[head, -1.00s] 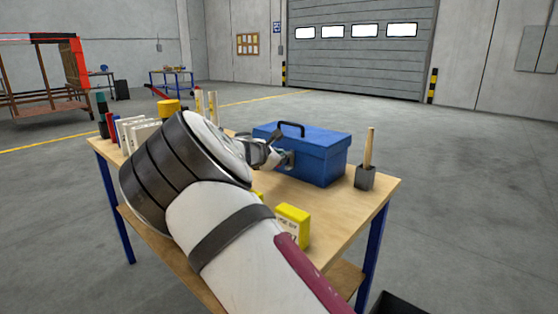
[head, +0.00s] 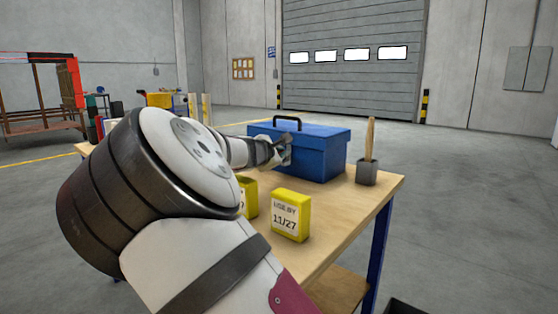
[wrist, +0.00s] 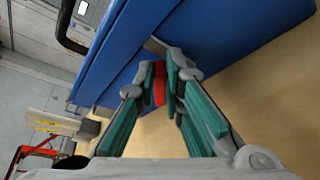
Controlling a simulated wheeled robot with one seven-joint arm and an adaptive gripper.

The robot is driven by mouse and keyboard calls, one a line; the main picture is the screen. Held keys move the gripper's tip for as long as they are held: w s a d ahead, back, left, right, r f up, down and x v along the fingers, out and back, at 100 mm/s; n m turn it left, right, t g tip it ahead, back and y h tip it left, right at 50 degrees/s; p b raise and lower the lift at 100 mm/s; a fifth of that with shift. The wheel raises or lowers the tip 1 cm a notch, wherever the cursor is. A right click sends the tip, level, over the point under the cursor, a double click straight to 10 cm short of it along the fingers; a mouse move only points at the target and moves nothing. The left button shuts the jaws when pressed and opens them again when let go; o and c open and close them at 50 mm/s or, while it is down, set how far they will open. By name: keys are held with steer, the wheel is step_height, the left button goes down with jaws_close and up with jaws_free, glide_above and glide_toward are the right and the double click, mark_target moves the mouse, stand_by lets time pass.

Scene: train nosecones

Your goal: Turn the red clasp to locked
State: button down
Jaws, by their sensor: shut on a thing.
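The blue toolbox (head: 318,158) stands on the wooden table with its lid down and its black handle (head: 287,120) up. My gripper (head: 284,152) is at the toolbox's front face, on its left part. In the wrist view my gripper (wrist: 161,82) has its teal-padded fingers closed around the red clasp (wrist: 159,84), just by a grey metal plate (wrist: 155,46) on the blue toolbox (wrist: 240,30). In the head view the clasp is hidden by my gripper.
Two yellow boxes stand on the table; the nearer one (head: 291,215) reads "USE BY 11/27". A grey holder (head: 367,172) with a wooden handle stands right of the toolbox. Bare wooden tabletop (head: 350,205) lies at the front right.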

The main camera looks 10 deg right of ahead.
steer(key=shift+f, duration=0.1)
stand_by(0.4)
steer(key=c, duration=1.7)
jaws_free()
steer(key=shift+s, duration=0.1)
steer(key=shift+v, duration=3.95)
